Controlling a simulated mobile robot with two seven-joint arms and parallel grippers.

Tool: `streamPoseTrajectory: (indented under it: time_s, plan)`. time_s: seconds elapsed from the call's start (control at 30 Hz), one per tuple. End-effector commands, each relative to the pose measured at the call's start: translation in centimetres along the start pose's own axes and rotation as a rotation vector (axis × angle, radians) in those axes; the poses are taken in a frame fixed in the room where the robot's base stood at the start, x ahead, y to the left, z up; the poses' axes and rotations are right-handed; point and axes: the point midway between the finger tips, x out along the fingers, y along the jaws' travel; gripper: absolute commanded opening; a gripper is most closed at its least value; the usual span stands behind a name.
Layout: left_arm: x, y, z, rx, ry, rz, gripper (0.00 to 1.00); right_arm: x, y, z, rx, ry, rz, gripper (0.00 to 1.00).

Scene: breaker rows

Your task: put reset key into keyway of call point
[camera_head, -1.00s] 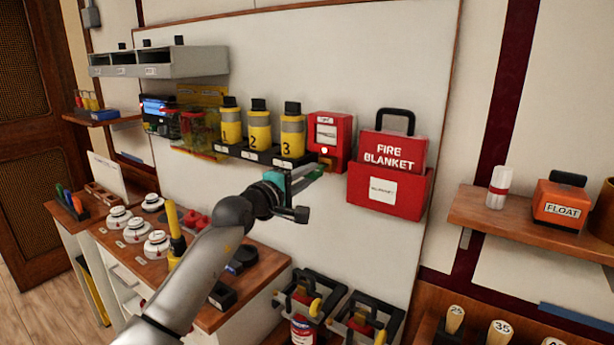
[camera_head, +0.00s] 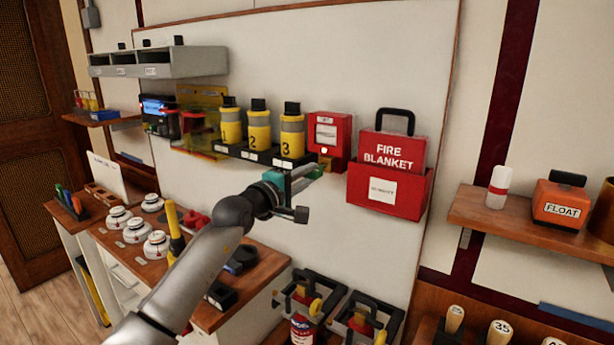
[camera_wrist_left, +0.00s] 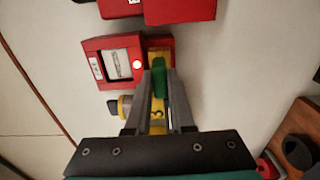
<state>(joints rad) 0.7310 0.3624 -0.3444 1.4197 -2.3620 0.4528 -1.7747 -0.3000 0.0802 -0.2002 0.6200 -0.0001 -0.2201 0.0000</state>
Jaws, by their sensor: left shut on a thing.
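The red call point (camera_head: 324,130) hangs on the white wall panel, with a white label and a small lit lamp on its face. It also shows in the wrist view (camera_wrist_left: 115,63). My left gripper (camera_head: 312,174) is just below and in front of its lower part. In the wrist view my left gripper (camera_wrist_left: 159,80) is shut on a green piece, taken to be the reset key (camera_wrist_left: 160,83). Yellow shows beside the key's far end, at the call point's edge. The keyway and the key's tip cannot be made out clearly, so I cannot tell whether they touch. My right gripper is in neither view.
Yellow numbered cylinders (camera_head: 259,128) stand on a black rack close left of the call point. The red fire blanket holder (camera_head: 388,190) hangs close to its right. A bench (camera_head: 245,285) with white round devices lies below. The wall under the holder is bare.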

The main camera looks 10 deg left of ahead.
Motion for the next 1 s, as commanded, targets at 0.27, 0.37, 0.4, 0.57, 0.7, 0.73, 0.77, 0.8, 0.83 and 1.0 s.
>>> streamPoseTrajectory:
  time_s: [0.27, 0.37, 0.4, 0.57, 0.7, 0.73, 0.77, 0.8, 0.83, 1.0]
  plan:
    - [0.1, 0.0, 0.0, 0.001, 0.0, 0.001, 0.0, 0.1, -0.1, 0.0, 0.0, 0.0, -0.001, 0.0]
    - [0.4, -0.1, 0.0, 0.001, 0.0, 0.001, 0.0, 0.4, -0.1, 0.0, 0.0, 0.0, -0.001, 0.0]
    - [0.5, -0.1, 0.0, 0.001, 0.0, 0.001, 0.0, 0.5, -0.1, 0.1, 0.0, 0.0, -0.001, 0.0]
    - [0.9, -0.1, 0.0, 0.001, 0.0, 0.001, 0.0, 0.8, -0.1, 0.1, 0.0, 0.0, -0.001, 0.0]
    - [1.2, -0.1, 0.0, 0.001, 0.001, 0.001, 0.0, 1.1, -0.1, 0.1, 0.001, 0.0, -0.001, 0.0]
    - [1.3, 0.0, 0.0, 0.001, 0.001, 0.001, 0.0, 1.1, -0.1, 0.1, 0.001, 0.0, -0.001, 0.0]
    - [1.4, 0.0, 0.0, 0.001, 0.001, 0.001, 0.0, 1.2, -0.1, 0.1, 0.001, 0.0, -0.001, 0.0]
    - [1.5, 0.0, 0.0, 0.001, 0.001, 0.002, 0.0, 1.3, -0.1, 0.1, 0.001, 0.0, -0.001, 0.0]
    - [1.6, 0.0, 0.0, 0.001, 0.001, 0.002, 0.0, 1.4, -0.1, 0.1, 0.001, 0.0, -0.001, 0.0]
    - [2.0, 0.0, 0.0, 0.001, 0.0, 0.001, 0.0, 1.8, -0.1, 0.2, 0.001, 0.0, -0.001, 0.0]
